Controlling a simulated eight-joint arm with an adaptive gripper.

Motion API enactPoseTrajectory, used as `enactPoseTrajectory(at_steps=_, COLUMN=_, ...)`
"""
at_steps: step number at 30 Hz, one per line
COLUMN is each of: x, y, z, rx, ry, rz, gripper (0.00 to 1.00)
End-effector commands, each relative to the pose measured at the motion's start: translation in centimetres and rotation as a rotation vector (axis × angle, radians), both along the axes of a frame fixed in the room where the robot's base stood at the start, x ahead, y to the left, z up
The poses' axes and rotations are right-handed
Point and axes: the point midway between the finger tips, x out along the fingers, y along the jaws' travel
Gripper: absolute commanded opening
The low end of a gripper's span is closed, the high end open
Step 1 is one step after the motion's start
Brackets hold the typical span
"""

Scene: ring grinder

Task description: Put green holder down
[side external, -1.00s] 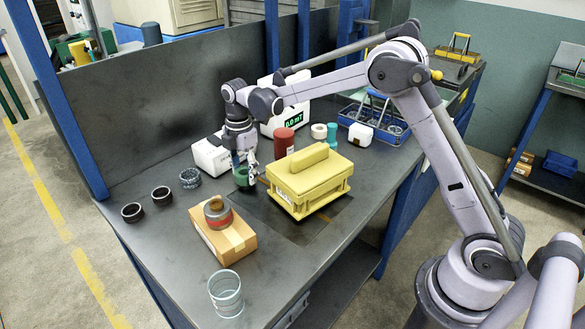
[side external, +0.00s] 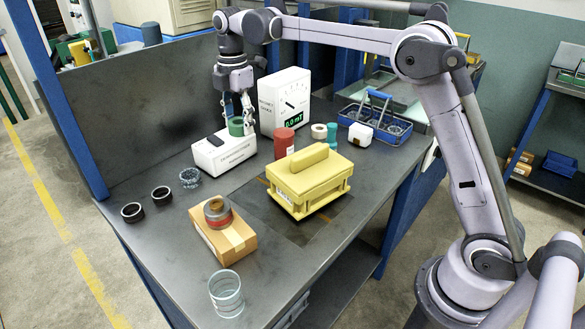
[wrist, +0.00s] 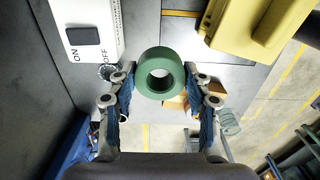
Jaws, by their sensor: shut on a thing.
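The green holder (side external: 237,126) is a short round ring-shaped piece. My gripper (side external: 238,117) is shut on it and holds it up, above or just behind the white demagnetizer box (side external: 224,152) in the side view. In the wrist view the green holder (wrist: 160,73) sits between the two fingertips of my gripper (wrist: 160,85), its round opening facing the camera. There the white box (wrist: 95,30) with its ON/OFF switch lies to the left of the holder. I cannot tell the exact height of the holder.
A yellow block-shaped fixture (side external: 310,180) stands right of centre. A white gauge box (side external: 284,100) stands behind, with a red cylinder (side external: 284,141) near it. A cardboard box (side external: 222,235) bears a grey and red ring. Dark rings lie at left.

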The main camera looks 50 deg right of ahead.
Motion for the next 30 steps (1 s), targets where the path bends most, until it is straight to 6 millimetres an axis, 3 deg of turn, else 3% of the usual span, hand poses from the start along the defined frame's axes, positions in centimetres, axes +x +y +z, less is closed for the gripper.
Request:
enactPoseTrajectory(at_steps=1, x=-0.3, y=-1.6, z=-0.1, rx=-0.002, ry=0.001, rz=-0.01, gripper=0.18)
enactPoseTrajectory(at_steps=8, x=-2.0, y=-7.1, z=0.3, rx=-0.001, ry=0.0, rz=-0.026, gripper=0.18)
enactPoseTrajectory(at_steps=14, x=-5.4, y=-14.3, z=0.6, rx=-0.001, ry=0.0, rz=-0.047, gripper=0.18)
enactPoseTrajectory(at_steps=21, x=-12.2, y=-23.2, z=0.9, rx=-0.001, ry=0.0, rz=-0.076, gripper=0.18)
enactPoseTrajectory(at_steps=30, x=-23.3, y=-31.5, z=0.6, rx=-0.001, ry=0.0, rz=-0.114, gripper=0.18)
